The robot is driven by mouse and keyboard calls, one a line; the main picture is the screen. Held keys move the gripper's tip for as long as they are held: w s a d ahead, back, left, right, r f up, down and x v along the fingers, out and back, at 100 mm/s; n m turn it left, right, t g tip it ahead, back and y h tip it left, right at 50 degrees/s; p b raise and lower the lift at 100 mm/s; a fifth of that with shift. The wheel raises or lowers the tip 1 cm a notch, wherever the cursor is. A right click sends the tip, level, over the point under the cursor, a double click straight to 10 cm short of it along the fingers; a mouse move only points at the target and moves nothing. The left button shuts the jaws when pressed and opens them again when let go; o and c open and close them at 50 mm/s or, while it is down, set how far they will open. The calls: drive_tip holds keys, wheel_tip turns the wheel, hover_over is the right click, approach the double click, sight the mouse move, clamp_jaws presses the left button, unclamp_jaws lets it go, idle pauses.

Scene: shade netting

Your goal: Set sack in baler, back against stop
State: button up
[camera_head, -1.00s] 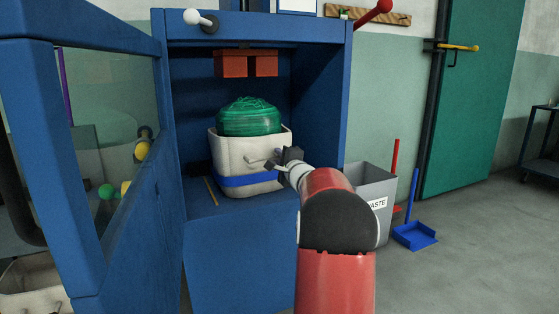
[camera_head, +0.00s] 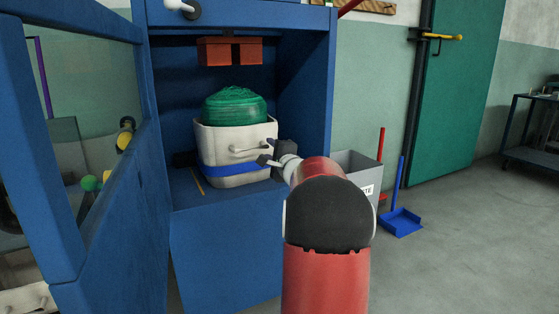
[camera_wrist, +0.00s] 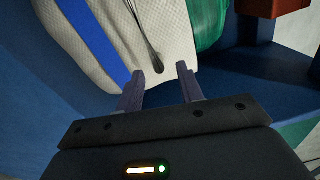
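The sack (camera_head: 213,147) is off-white with a blue band and stuffed with green netting (camera_head: 235,107). It stands upright on the floor of the blue baler (camera_head: 215,230). A handle loop (camera_head: 250,149) shows on its side facing me; the wrist view also shows the sack (camera_wrist: 110,30). My gripper (camera_head: 266,152) is at the sack's right front. Its fingers (camera_wrist: 162,72) are apart with nothing clamped between them, and the loop's end lies just ahead of the gap. The sack's back and any contact with a stop are hidden.
The baler's open blue door (camera_head: 100,200) stands at the left. A yellow strip (camera_head: 198,182) lies on the baler floor. A grey waste bin (camera_head: 362,172) and blue dustpan (camera_head: 401,223) stand at the right.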

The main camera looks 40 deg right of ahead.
drive_tip(key=v, duration=0.7)
drive_tip(key=shift+s, duration=0.2)
